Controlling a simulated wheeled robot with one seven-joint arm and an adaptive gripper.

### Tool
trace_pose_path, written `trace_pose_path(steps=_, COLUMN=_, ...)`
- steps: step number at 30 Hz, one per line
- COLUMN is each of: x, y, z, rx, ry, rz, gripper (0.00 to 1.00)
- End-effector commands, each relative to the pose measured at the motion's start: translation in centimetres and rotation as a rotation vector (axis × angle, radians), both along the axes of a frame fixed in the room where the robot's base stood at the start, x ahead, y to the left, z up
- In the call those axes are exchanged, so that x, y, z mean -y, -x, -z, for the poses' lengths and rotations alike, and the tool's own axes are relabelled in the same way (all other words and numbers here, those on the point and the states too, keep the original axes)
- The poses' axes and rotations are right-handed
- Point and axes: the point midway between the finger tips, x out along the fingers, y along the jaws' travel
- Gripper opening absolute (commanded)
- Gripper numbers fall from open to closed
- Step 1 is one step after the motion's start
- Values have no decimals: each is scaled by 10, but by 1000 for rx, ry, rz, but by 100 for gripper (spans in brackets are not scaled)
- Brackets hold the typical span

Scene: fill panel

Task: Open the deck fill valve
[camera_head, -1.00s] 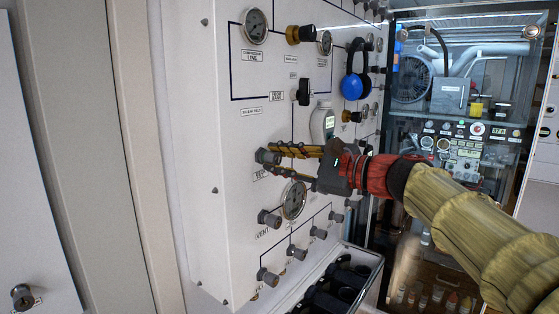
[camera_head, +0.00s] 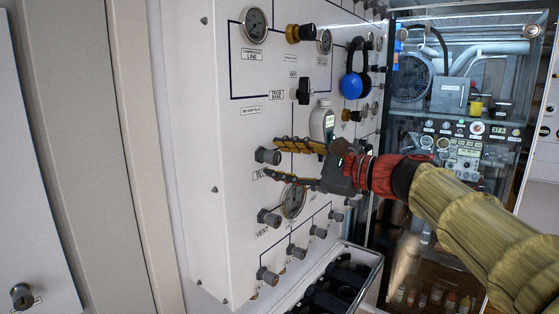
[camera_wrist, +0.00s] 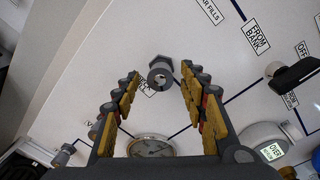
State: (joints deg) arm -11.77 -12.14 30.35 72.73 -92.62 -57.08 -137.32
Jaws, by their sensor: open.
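The deck fill valve knob (camera_head: 267,156) is a grey knob on the white panel, with a partly hidden label below it. It also shows in the wrist view (camera_wrist: 160,74), where the part of the label I can read ends in "ECK". My gripper (camera_head: 275,160) is open and empty, with its yellow-padded fingers pointing at the panel. In the head view one fingertip is above the knob and the other below it. In the wrist view the knob appears between and just beyond the fingertips (camera_wrist: 160,79). I see no contact with the knob.
A round gauge (camera_head: 294,201) sits just below the lower finger, with the vent knob (camera_head: 268,217) to its left. A digital handheld gauge (camera_head: 322,122) and a black knob (camera_head: 304,91) are above. Blue headphones (camera_head: 355,85) hang at upper right. A black-lined tray (camera_head: 377,262) is below.

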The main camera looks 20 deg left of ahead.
Motion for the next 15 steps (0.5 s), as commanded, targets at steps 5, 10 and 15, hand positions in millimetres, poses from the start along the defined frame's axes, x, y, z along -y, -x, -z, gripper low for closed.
trace_pose_path(steps=5, x=30, y=11, z=-2, rx=1, ry=0, rz=4, gripper=43)
trace_pose_path(steps=10, x=64, y=23, z=-3, rx=0, ry=1, rz=5, gripper=43)
trace_pose_path(steps=15, x=89, y=33, z=-4, rx=0, ry=1, rz=4, gripper=43)
